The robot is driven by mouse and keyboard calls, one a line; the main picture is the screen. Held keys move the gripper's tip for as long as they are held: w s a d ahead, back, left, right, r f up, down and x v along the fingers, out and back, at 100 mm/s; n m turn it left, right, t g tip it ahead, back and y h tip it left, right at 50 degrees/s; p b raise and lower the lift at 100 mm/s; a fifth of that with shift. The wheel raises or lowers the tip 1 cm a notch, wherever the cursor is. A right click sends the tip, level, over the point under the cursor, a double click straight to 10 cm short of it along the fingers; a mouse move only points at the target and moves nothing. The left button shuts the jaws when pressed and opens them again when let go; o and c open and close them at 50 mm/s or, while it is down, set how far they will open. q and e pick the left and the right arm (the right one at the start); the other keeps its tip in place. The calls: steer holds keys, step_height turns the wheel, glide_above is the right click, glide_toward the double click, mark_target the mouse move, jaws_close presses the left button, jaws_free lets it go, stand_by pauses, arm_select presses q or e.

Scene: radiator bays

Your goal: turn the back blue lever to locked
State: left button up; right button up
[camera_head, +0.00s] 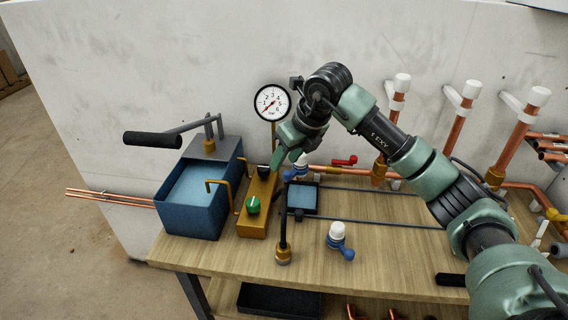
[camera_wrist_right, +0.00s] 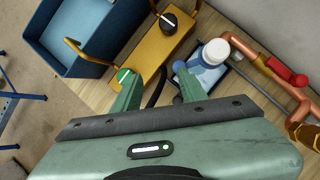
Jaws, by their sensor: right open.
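The back blue lever (camera_head: 291,174) sits beneath a white cap near the small dark tray, partly hidden by my right gripper in the head view. In the wrist view, the blue lever (camera_wrist_right: 184,70) shows beside its large white cap (camera_wrist_right: 215,51). My right gripper (camera_head: 289,161) is above it, pointing down, with its fingers apart and nothing held. In the wrist view, the right gripper (camera_wrist_right: 159,76) has its right finger close to the blue lever's end; I cannot tell whether they touch. A front blue lever (camera_head: 346,252) with a white cap stands nearer the bench edge. My left gripper is not in view.
A yellow block (camera_head: 254,223) with green and black knobs and a blue pump tank (camera_head: 190,216) stand to the left. A black upright hose (camera_head: 283,215) rises in front. A red lever (camera_head: 345,160) and copper pipes lie behind right.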

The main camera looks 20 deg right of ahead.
mark_target(287, 172)
steer(key=shift+h, duration=0.6)
steer(key=w+f, duration=0.1)
steer(key=f, duration=0.1)
steer(key=w+d+f+p, duration=0.1)
steer(key=f, duration=0.1)
steer(key=d+f, duration=0.1)
steer(key=f, duration=0.1)
steer(key=shift+w+f, duration=0.2)
steer(key=shift+w, duration=0.2)
steer(key=shift+m, duration=0.3)
jaws_close()
stand_by(0.4)
